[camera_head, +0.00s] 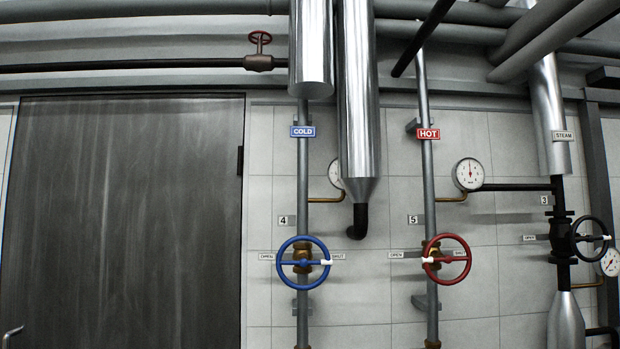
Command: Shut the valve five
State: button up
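Valve five is a red handwheel (446,259) on a brass body, on the vertical grey pipe with the red HOT sign (428,134). A small plate with the number 5 (413,219) is above it, to the left. An OPEN plate (404,254) is left of the wheel and a SHUT plate (480,254) is right of it. The white mark (427,260) on the wheel's rim is at the left, on the OPEN side. My gripper is not in view, and nothing touches the wheel.
A blue handwheel (304,263), number 4, is on the COLD pipe to the left, its white mark at the right. A black handwheel (592,238), number 3, is on the STEAM line at right. A gauge (468,174) is above right of valve five. A dark door (120,220) fills the left.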

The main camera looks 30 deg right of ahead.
aim_at(447, 258)
jog(key=u, duration=1.15)
jog(key=i, duration=0.5)
jog(key=z, duration=2.45)
